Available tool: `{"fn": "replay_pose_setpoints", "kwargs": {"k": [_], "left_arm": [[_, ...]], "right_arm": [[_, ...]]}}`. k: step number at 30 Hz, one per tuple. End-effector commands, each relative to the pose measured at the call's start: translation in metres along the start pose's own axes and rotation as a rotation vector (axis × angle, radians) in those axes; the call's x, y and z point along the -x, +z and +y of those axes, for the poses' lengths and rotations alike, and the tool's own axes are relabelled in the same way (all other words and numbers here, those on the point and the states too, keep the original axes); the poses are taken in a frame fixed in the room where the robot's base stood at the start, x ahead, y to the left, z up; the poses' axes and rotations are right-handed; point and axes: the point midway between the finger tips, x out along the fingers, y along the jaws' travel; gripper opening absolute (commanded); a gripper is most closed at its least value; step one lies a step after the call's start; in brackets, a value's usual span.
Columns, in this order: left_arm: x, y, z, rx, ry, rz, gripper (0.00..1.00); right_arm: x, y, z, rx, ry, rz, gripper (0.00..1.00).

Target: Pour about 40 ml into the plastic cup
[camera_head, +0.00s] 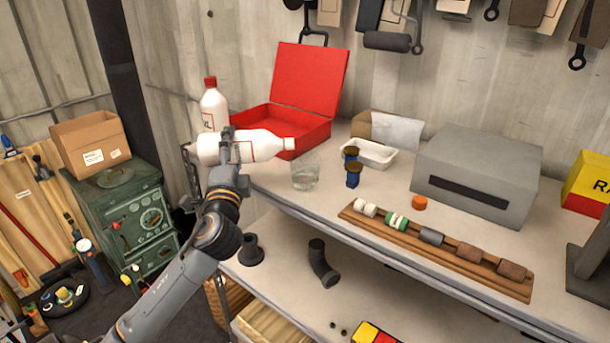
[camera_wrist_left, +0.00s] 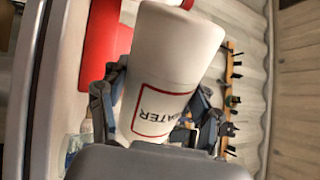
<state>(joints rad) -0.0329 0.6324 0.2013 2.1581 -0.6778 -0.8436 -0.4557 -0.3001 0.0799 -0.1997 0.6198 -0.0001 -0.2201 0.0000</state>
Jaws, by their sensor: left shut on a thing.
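My left gripper (camera_head: 229,146) is shut on a white bottle (camera_head: 262,145), also seen in the left wrist view (camera_wrist_left: 172,60). Its red-framed label there reads "WATER". The bottle lies nearly horizontal above the bench, with its neck pointing right. The clear plastic cup (camera_head: 305,176) stands upright on the bench, below and slightly right of the bottle's mouth, apart from it. Some clear liquid seems to be in the cup; its level is hard to tell. No falling stream is visible. My right gripper is not in view.
A second white bottle with a red cap (camera_head: 213,104) stands behind the held one. An open red case (camera_head: 301,127) lies behind the cup. Blue jars (camera_head: 353,176), a white tray (camera_head: 370,152), an orange cap (camera_head: 419,203) and a wooden rack (camera_head: 450,258) are to the right.

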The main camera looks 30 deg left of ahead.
Motion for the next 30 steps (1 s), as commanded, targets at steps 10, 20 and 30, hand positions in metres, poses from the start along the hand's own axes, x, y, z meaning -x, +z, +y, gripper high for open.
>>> {"fn": "replay_pose_setpoints", "kwargs": {"k": [10,20,30], "left_arm": [[0.001,-0.001,0.005,0.149,-0.005,-0.042,0.26],[0.001,-0.003,0.005,0.194,-0.003,-0.057,0.26],[0.001,-0.003,0.005,0.193,-0.003,-0.056,0.26]], "right_arm": [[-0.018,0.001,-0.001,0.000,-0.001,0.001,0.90],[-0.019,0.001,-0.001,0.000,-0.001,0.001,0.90],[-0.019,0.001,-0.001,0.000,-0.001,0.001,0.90]]}}
